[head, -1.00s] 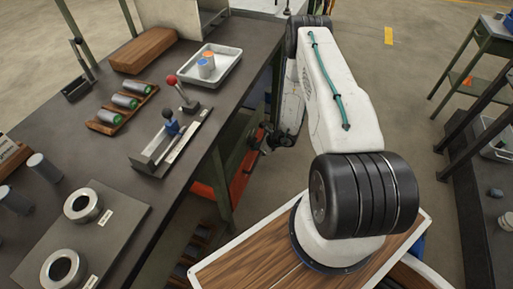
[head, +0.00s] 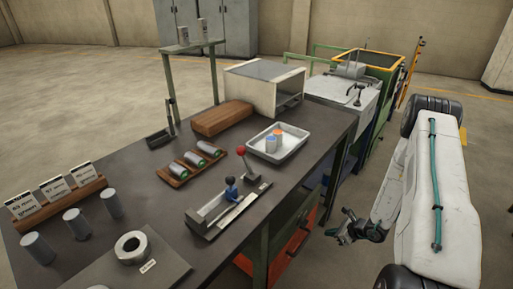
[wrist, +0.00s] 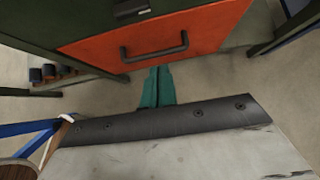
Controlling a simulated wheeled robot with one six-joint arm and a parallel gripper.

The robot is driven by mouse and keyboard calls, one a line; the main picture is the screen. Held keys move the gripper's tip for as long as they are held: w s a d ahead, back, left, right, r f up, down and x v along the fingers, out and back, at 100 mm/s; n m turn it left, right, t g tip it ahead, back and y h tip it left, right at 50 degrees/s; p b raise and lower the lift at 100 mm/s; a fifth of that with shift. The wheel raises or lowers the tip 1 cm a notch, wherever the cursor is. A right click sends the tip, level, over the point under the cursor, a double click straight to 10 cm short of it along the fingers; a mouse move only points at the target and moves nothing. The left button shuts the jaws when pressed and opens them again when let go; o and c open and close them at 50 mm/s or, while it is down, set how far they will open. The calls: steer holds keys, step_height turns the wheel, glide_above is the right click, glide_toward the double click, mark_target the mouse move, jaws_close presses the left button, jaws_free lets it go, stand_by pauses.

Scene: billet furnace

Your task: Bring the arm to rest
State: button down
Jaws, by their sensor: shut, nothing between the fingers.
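My white arm (head: 437,215) is folded, with a teal hose along its upper side, at the right of the head view. My gripper (head: 338,236) hangs low beside the right side of the dark workbench (head: 130,165), clear of the bench top. In the wrist view two teal fingers (wrist: 157,84) lie side by side, shut, with nothing between them. The orange drawer front (wrist: 160,40) with a dark handle is just beyond them, apart from the fingers as far as I can tell.
The bench holds a white tray (head: 296,146) with two small cylinders, a lever fixture (head: 225,210), a wooden rack (head: 172,177) and grey cylinders (head: 75,222). A pale box (head: 262,90) stands at the back. Open floor (head: 480,135) lies at the right.

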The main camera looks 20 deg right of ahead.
steer(key=shift+a, duration=0.1)
steer(key=s+a+r+n+g+y, duration=0.1)
steer(key=s+a+r+n+g, duration=0.3)
steer(key=r, duration=0.6)
steer(key=s+a+r+n+g+y, duration=0.1)
steer(key=a+r+n+y, duration=0.1)
steer(key=a+r+n, duration=0.7)
steer(key=s+a+r+n+g+y, duration=0.1)
steer(key=s+a+r+n+g, duration=0.15)
steer(key=r, duration=0.95)
steer(key=s+a+r+n+h, duration=0.3)
steer(key=s+r+n, duration=0.4)
steer(key=r, duration=0.5)
steer(key=s+a+r+n+t+h, duration=0.1)
steer(key=s+a+r+n+h, duration=0.3)
steer(key=s+r, duration=0.6)
step_height(320, 180, up, 2)
steer(key=n+h, duration=0.2)
steer(key=n, duration=0.1)
steer(key=shift+s, duration=0.2)
steer(key=shift+a+t, duration=0.1)
steer(key=shift+t, duration=0.15)
